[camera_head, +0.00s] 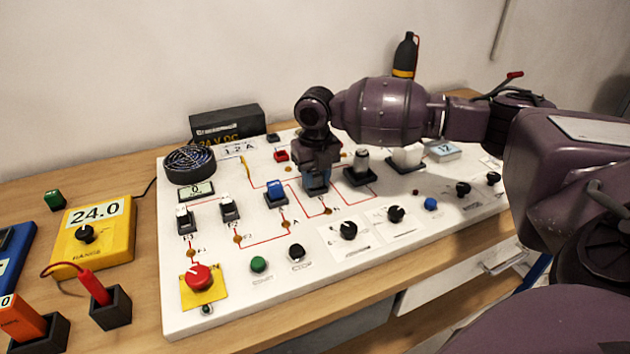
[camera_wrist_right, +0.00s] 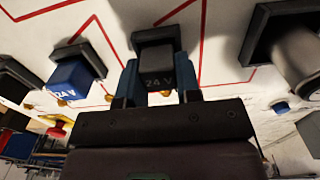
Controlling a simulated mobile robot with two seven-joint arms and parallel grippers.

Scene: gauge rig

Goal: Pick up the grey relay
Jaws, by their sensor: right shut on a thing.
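The dark grey relay (camera_wrist_right: 157,65), marked 24 V, is between the two blue fingers of my right gripper (camera_wrist_right: 157,80) in the right wrist view. The gripper is shut on it. The relay is at a black socket (camera_wrist_right: 155,37) on the white panel; I cannot tell whether it is fully seated. In the head view my right gripper (camera_head: 316,184) points down onto the middle of the panel and hides the relay. My left gripper is not in view.
A blue 24 V relay (camera_head: 276,191) sits in a socket left of the gripper. A grey cylindrical part (camera_head: 361,160) stands in a socket just to the right. The white panel (camera_head: 290,262) carries knobs and a red emergency button (camera_head: 198,276). A yellow meter (camera_head: 95,240) stands left.

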